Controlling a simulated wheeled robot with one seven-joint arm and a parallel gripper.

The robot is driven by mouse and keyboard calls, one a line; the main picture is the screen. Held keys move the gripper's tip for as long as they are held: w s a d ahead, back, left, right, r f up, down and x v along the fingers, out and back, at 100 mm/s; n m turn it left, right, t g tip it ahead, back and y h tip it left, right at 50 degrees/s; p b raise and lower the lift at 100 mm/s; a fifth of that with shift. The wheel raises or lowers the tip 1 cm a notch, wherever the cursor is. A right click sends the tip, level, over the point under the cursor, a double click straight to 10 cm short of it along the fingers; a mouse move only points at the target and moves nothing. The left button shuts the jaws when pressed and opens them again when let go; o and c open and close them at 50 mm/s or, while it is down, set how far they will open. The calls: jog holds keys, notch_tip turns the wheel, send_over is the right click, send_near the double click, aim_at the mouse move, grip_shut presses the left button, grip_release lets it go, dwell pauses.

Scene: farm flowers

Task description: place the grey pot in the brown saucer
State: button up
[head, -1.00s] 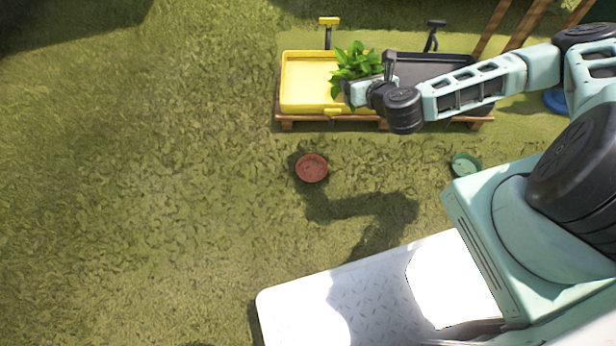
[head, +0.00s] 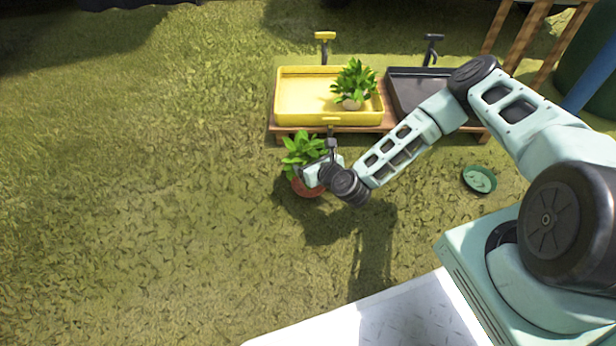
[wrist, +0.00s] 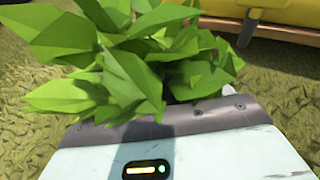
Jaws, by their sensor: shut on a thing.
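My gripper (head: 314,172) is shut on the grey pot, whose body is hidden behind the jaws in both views. Its green leaves (head: 303,150) stick up past the gripper on the far left side. The leaves also fill the upper middle of the wrist view (wrist: 140,65). The brown saucer (head: 309,191), reddish and round, lies on the grass just below the gripper in the head view and is partly covered by it. I cannot tell the height of the pot above the saucer or whether they touch.
A yellow tray (head: 300,98) on a wooden pallet stands behind, with another leafy plant (head: 353,84) in a pale pot. A black tray (head: 405,90) is beside it. A green saucer (head: 479,180) lies to the right. Grass to the left is clear.

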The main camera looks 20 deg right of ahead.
jog(key=shift+f+b, duration=1.25)
jog(key=shift+f, duration=0.9)
jog(key=shift+f, duration=0.2)
jog(key=o, duration=1.2)
jog(key=shift+r, duration=0.1)
